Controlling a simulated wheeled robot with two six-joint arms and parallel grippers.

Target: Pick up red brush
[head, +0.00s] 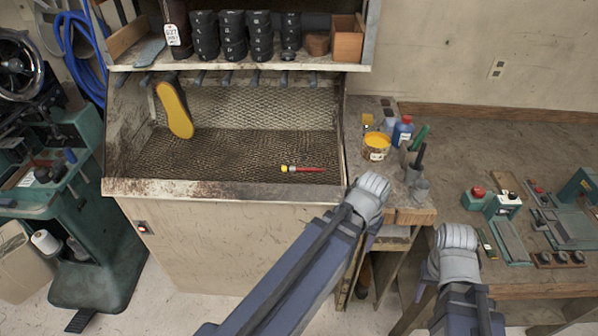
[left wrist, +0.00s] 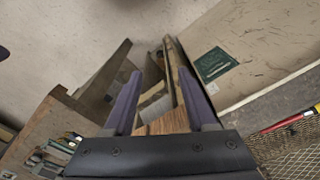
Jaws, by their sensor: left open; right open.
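The red brush (head: 308,169) lies on the mesh floor of the booth (head: 230,150), near its front right, with its yellow end to the left. Its red handle also shows at the right edge of the left wrist view (left wrist: 287,122). My left gripper (head: 371,188) is just right of the booth's front right corner, apart from the brush. In the left wrist view its two fingers (left wrist: 160,95) are spread with nothing between them. My right gripper (head: 455,240) is further right, by the workbench's front edge; its fingers are mostly hidden.
A yellow sole (head: 175,110) leans at the booth's back left. A yellow paint tin (head: 376,146), a blue bottle (head: 402,131) and a tool holder (head: 416,165) stand on the bench right of the booth. The booth's front lip (head: 210,190) is raised. The mesh left of the brush is clear.

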